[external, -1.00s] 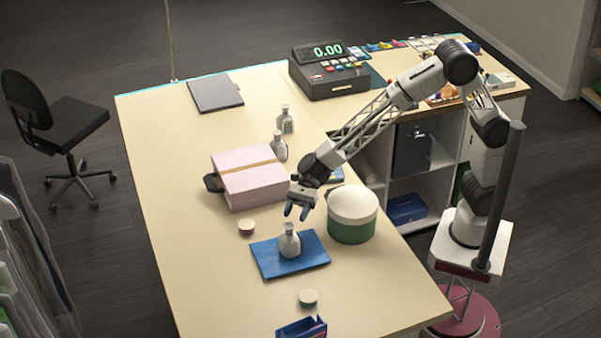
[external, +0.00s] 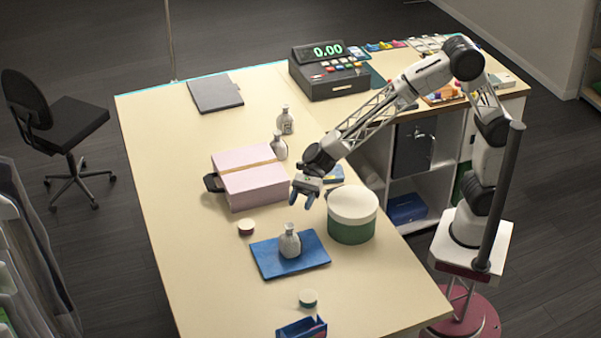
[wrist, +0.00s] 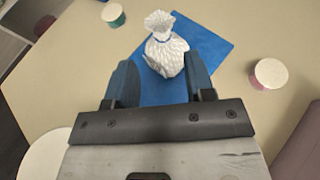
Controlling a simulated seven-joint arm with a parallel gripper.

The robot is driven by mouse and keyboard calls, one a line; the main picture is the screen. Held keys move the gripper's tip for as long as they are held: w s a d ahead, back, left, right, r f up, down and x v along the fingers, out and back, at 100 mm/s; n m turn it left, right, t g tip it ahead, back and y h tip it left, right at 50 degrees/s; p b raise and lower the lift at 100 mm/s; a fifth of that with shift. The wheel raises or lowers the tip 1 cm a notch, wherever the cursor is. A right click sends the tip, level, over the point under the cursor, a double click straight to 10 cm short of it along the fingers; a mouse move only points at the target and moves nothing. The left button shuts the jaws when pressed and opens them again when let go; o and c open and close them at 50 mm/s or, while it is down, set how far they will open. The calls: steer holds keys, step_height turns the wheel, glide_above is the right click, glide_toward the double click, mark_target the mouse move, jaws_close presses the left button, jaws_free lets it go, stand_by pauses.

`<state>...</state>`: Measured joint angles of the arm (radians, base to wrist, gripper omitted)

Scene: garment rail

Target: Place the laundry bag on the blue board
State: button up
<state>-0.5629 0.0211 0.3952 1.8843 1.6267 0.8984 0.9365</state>
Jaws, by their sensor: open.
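A white laundry bag with a gathered neck and a blue tie (external: 290,242) stands upright on the blue board (external: 312,257), near its middle. In the wrist view the bag (wrist: 166,46) is just beyond my fingertips, with the blue board (wrist: 205,45) under it. My gripper (external: 305,200) is open and empty, above and behind the bag in the external view, apart from it. Its two blue fingers also show in the wrist view (wrist: 160,88). Two similar bags (external: 286,121) (external: 279,147) stand farther back on the table.
A green and white round box (external: 352,215) stands right of the board. A pink box (external: 250,178) lies behind it. Small round tubs (external: 246,228) (external: 308,299) sit either side. A blue holder (external: 301,328) is at the front. The table's left side is clear.

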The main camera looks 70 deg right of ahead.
stand_by(0.4)
steer(key=s+d+r+n+h, duration=0.2)
steer(key=s+d+n, duration=0.1)
steer(key=d, duration=0.6)
steer(key=s+d+r+n+h, duration=0.1)
steer(key=s+d+r+n, duration=0.2)
steer(key=d, duration=0.6)
steer(key=s+d+n+h, duration=0.2)
steer(key=s+d+n, duration=0.15)
steer(key=d, duration=0.55)
steer(key=s+d+n+t+h, duration=0.1)
steer(key=s+d+n+h, duration=0.3)
steer(key=s+d, duration=0.5)
steer(key=s+d+f+n+t+h, duration=0.1)
steer(key=s+d+n+h, duration=0.3)
steer(key=s+d, duration=0.6)
steer(key=d, duration=0.7)
steer(key=shift+d+f+t+h, duration=0.2)
steer(key=shift+t+h, duration=0.1)
